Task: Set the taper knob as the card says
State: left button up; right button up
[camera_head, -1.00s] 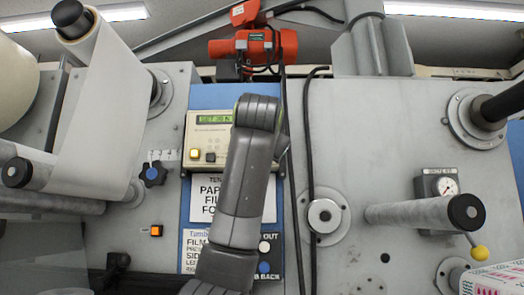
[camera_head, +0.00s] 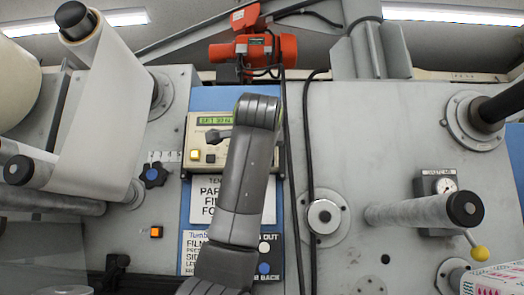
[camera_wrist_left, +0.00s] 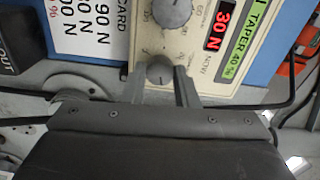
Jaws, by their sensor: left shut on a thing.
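A beige control panel (camera_head: 203,170) stands on the blue plate, with a green display (camera_head: 215,121) at its top. In the left wrist view the panel shows a red "30 N" readout (camera_wrist_left: 220,27), a green display with "TAPER 40 %" (camera_wrist_left: 240,45), a larger grey dial knob (camera_wrist_left: 172,12) and a small grey knob (camera_wrist_left: 158,72). My left gripper (camera_wrist_left: 160,80) has its fingers on either side of the small knob and is shut on it. The card (camera_wrist_left: 90,30) is partly cut off. In the head view my left arm hides part of the panel and card. My right gripper is not in view.

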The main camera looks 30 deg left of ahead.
pick_arm(q)
jog(key=shift+w+f+m, duration=0.1)
jog(key=shift+f+m, duration=0.1)
jog(key=shift+m, duration=1.4)
jog(key=o, duration=1)
jog(key=shift+r, duration=0.15)
jog(key=b+v, duration=0.7)
jog(key=v, duration=1)
jog(key=shift+s+d, duration=0.15)
jog(key=shift+s, duration=0.15)
